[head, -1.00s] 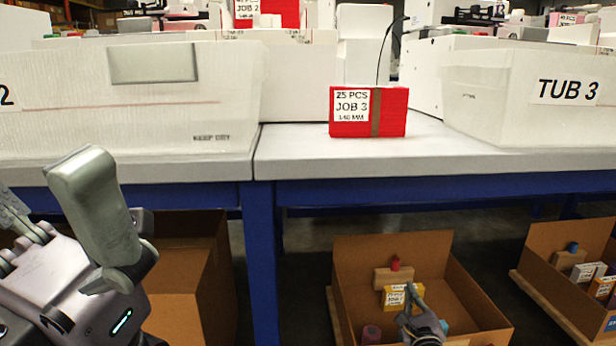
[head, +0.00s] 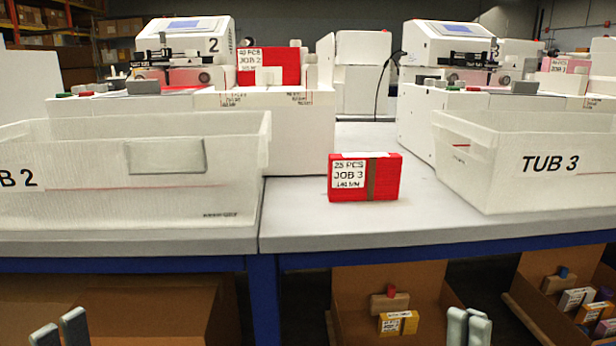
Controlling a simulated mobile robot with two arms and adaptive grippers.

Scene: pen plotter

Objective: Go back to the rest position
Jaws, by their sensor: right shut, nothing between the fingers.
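My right gripper (head: 468,326) shows at the bottom edge, right of centre. Its two fingertips point up and sit close together, with nothing between them. It appears in front of the open cardboard box under the table. My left gripper (head: 60,330) shows at the bottom left corner. Only its two fingertips are in view, side by side, with no object seen at them; how far apart they stand is unclear. The rest of both grippers is cut off by the frame.
A red JOB 3 box (head: 364,178) stands on the table (head: 330,222) between two white tubs (head: 130,190) (head: 510,165). Plotters (head: 185,45) stand behind. Cardboard boxes (head: 350,290) (head: 555,310) with small items sit below, beyond the blue table frame.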

